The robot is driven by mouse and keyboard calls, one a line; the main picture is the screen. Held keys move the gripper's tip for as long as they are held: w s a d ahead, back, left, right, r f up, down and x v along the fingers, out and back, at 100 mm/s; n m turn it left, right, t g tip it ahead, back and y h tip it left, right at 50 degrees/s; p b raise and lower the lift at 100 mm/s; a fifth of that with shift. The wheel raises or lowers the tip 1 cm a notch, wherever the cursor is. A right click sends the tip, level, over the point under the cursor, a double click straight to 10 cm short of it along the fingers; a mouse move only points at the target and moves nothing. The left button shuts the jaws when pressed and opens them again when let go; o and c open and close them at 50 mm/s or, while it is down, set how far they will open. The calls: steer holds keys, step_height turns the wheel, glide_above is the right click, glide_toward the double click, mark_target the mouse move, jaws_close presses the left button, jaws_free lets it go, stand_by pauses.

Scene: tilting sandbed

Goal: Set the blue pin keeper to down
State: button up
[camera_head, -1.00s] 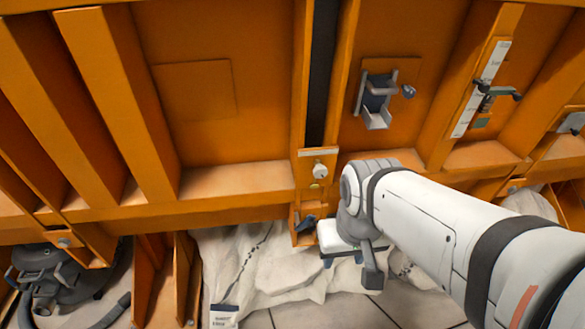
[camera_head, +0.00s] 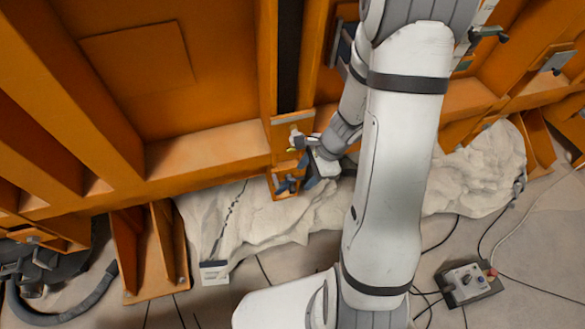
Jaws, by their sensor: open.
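The blue pin keeper (camera_head: 284,186) is a small dark blue part in the orange bracket at the foot of the upright post, just above the pale sand bags. Its exact tilt is too small to tell. My gripper (camera_head: 301,166) is just right of and above the keeper, with its white body at the right and dark fingers pointing left. The gripper is open and nothing shows between its fingers. I cannot tell whether a finger touches the keeper. My wrist and forearm hide what lies to the right.
A pale knob (camera_head: 296,136) sits on the orange plate above the keeper. A control box (camera_head: 468,284) with cables stands at lower right. A dark machine with a hose (camera_head: 72,292) is at lower left.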

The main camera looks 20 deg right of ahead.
mark_target(292, 188)
steer(key=x, duration=0.2)
steer(key=b+x, duration=0.1)
steer(key=x, duration=0.2)
steer(key=w+b+x, duration=0.1)
steer(key=x, duration=0.2)
steer(key=shift+s+f, duration=0.1)
steer(key=shift+s, duration=0.05)
jaws_close()
stand_by(0.4)
